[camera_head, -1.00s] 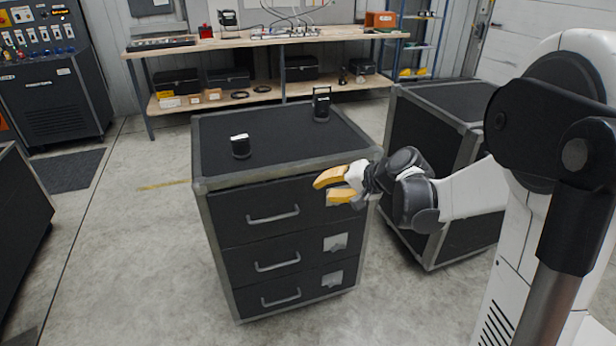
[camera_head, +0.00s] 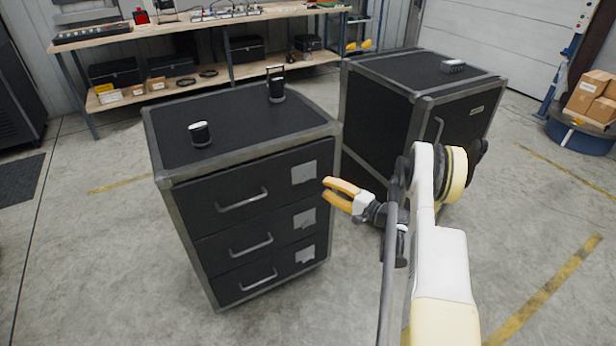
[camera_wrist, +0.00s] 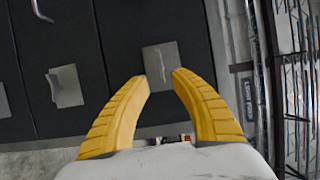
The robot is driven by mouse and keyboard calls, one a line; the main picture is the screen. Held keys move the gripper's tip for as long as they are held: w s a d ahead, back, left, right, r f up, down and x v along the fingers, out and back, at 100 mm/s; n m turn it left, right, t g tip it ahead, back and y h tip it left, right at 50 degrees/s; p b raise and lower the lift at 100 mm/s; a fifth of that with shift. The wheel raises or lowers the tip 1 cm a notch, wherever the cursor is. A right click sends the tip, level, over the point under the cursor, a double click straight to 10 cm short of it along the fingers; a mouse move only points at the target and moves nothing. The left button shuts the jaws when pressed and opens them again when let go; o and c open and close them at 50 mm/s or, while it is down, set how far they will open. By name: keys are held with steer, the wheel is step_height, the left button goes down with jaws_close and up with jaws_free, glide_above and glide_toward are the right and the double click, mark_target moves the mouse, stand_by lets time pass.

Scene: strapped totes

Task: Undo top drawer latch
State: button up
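The dark drawer cabinet (camera_head: 185,232) stands left of my arm, with three closed drawers. The top drawer (camera_head: 190,193) has a bar handle (camera_head: 242,200) and a grey latch plate (camera_head: 304,172) at its right end. My gripper (camera_head: 327,189) is open and empty, its yellow fingers pointing left, just right of and slightly below that plate in the head view. In the wrist view a grey plate with a thin raised strip (camera_wrist: 160,60) lies just beyond and between the open fingertips (camera_wrist: 161,76), apparently the top latch. I cannot tell whether they touch.
Two lower latch plates (camera_head: 304,218) (camera_head: 305,254) sit beneath. A second dark cabinet (camera_head: 375,110) stands close on the right, behind my arm. Two small black items (camera_head: 200,134) (camera_head: 276,84) stand on the drawer cabinet. The floor in front is clear.

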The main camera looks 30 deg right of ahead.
mark_target(309, 178)
steer(key=b+x, duration=0.3)
steer(key=x, duration=0.4)
steer(key=shift+w+a, duration=0.15)
steer(key=shift+w, duration=0.15)
steer(key=shift+w+a, duration=0.15)
steer(key=shift+w, duration=0.25)
steer(key=shift+c, duration=0.4)
steer(key=shift+r, duration=0.1)
jaws_close()
